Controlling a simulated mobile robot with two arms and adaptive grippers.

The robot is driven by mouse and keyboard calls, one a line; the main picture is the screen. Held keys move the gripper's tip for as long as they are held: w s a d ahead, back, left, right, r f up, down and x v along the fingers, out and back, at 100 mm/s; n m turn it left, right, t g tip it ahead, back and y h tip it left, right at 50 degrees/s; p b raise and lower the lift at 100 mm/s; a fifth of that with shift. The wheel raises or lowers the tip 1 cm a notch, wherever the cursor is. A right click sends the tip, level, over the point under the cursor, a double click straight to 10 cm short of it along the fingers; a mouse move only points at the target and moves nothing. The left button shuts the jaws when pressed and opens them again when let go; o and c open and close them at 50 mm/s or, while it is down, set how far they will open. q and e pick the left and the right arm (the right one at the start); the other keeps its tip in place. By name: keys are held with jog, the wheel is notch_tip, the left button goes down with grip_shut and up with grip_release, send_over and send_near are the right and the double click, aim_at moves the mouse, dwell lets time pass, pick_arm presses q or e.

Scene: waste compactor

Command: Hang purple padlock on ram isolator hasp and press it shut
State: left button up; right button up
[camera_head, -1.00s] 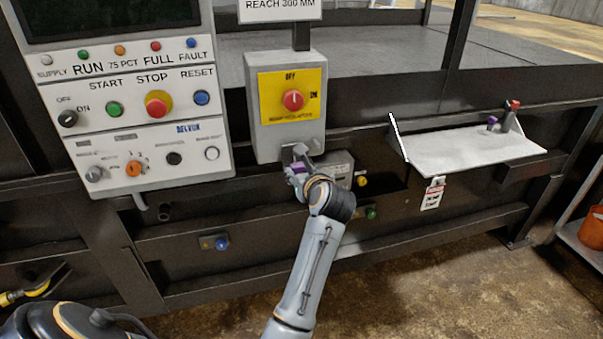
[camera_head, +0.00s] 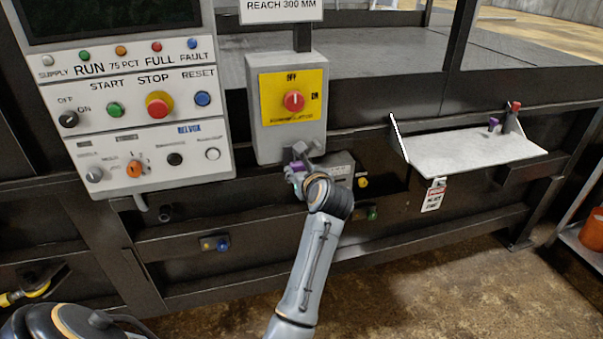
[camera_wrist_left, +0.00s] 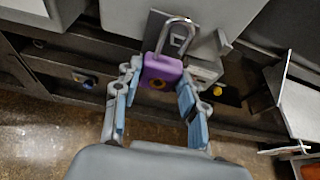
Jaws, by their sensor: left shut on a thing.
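The purple padlock (camera_wrist_left: 162,70) is between the fingers of my left gripper (camera_wrist_left: 157,90) in the left wrist view, body low and silver shackle pointing up. My left gripper (camera_head: 297,178) is shut on it just under the grey ram isolator box (camera_head: 262,137) in the head view. The metal hasp (camera_head: 301,150) is at the bottom of that box, right above the padlock. The shackle overlaps the hasp's plate (camera_wrist_left: 156,24) in the left wrist view; I cannot tell whether it passes through the hasp or is closed. My right gripper is not in view.
A control panel (camera_head: 150,140) stands left of the isolator. A small box (camera_head: 340,166) and a yellow button (camera_head: 362,182) sit right of the gripper.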

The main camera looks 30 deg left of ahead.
pick_arm(q)
jog(key=shift+w+a+r, duration=0.1)
jog(key=shift+w+a, duration=0.9)
jog(key=shift+a, duration=0.15)
dwell(0.4)
jog(key=shift+f+b, duration=0.25)
jog(key=shift+b, duration=0.15)
jog(key=o, duration=1.1)
jog(key=shift+c, duration=0.4)
